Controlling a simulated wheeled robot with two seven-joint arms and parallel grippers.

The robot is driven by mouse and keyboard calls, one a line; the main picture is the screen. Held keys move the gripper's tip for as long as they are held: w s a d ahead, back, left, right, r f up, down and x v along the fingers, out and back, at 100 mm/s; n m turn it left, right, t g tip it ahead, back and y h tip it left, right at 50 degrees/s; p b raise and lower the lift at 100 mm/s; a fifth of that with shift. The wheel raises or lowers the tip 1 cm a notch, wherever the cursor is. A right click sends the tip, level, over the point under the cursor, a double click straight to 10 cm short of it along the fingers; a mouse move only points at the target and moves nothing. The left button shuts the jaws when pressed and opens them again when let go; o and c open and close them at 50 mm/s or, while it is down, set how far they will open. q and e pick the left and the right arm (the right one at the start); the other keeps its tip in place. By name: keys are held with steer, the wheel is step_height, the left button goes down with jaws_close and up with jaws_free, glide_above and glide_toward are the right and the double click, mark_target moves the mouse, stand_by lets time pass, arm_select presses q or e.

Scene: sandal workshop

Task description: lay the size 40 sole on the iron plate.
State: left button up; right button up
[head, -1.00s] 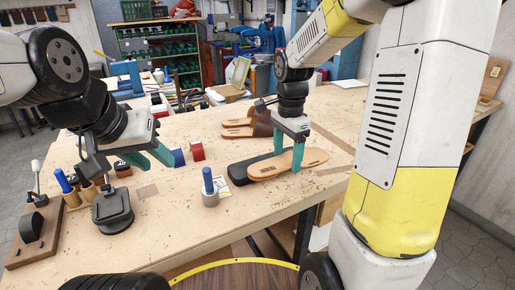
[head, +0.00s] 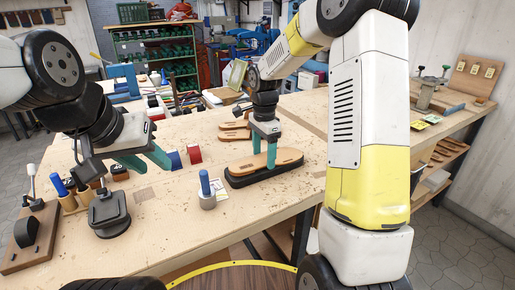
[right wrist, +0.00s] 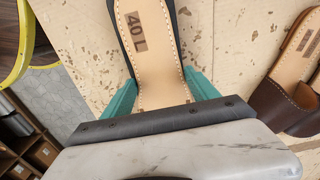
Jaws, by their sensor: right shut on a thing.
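The tan sole (head: 282,158), stitched along its edge, shows a "40 L" patch in the right wrist view (right wrist: 140,60). My right gripper (head: 264,158) is shut across the sole, one finger on each side. The sole is over the black iron plate (head: 262,177), roughly in line with it, and the plate's dark edge shows around it. I cannot tell whether the sole touches the plate or hovers just above it. My left gripper (head: 146,160) is open and empty above the table at the left.
Brown sandals (head: 234,135) lie behind the plate. The table (head: 160,240) is bare at the front.

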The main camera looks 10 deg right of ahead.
mark_target(264, 159)
steer(key=shift+f, duration=0.1)
steer(key=o, duration=1.5)
step_height(264, 159, up, 12)
steer(key=shift+s+d+r+n+t+y, duration=0.4)
steer(key=shift+s+r+n+t, duration=0.45)
steer(key=shift+s+n, duration=2.35)
steer(key=shift+s+d+r+n+t+y, duration=0.45)
steer(key=shift+s+n+t, duration=0.95)
steer(key=shift+s, duration=3.45)
steer(key=shift+s+d+r+n+t+y, duration=0.25)
steer(key=shift+s+d+r+n+t, duration=0.4)
steer(key=shift+s+n, duration=2.6)
steer(key=shift+s+a+m, duration=0.15)
steer(key=shift+s+m, duration=0.6)
